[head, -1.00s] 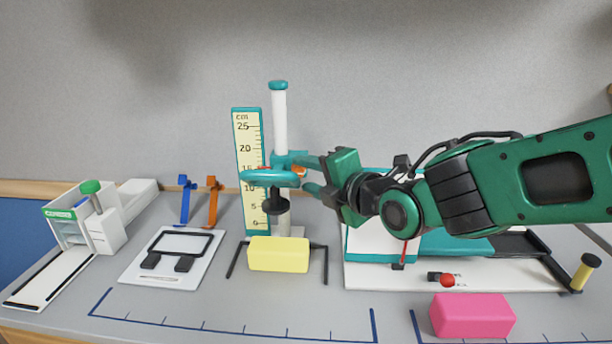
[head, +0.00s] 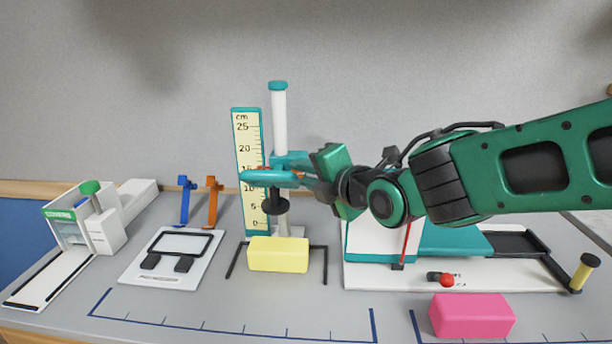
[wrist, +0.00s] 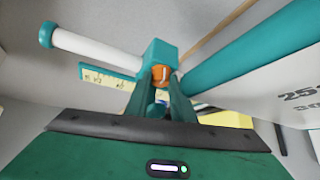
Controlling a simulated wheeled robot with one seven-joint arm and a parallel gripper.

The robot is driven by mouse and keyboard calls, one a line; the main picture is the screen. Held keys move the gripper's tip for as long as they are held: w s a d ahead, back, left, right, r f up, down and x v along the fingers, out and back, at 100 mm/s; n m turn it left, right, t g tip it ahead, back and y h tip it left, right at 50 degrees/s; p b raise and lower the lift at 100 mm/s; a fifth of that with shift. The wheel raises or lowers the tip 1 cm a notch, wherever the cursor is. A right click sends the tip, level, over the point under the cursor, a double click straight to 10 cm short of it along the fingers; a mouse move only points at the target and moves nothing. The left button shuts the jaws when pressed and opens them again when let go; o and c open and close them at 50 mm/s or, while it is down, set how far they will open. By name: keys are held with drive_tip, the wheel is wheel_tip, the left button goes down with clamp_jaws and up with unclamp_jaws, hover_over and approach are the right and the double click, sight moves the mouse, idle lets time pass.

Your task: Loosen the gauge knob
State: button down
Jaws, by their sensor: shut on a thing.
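The gauge is a white post (head: 280,125) with a teal cap and a teal carriage (head: 288,158). It stands beside a pale yellow centimetre scale (head: 248,150). A teal arm (head: 258,175) with a black part (head: 275,204) below it extends left from the carriage. The orange gauge knob (wrist: 160,75), with a white mark, sits on the carriage face between my fingertips in the wrist view. My gripper (head: 300,178) reaches in from the right and is shut on the knob. In the head view my fingers hide most of the knob.
A yellow block (head: 278,254) lies below the gauge. A pink block (head: 472,316) is at front right. A white and teal device with a red ball (head: 447,281) stands under my arm. Blue (head: 184,200) and orange (head: 212,202) stands and a white plate (head: 158,272) are left.

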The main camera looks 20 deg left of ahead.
drive_tip(key=n+h, duration=0.2)
drive_tip(key=shift+a+h, duration=0.1)
drive_tip(key=shift+h, duration=0.2)
drive_tip(key=c, duration=1.5)
unclamp_jaws()
drive_tip(key=shift+r, duration=0.15)
drive_tip(key=v, duration=1)
drive_tip(key=shift+s+d+r, duration=0.1)
drive_tip(key=shift+d+r, duration=0.05)
drive_tip(key=shift+d, duration=0.25)
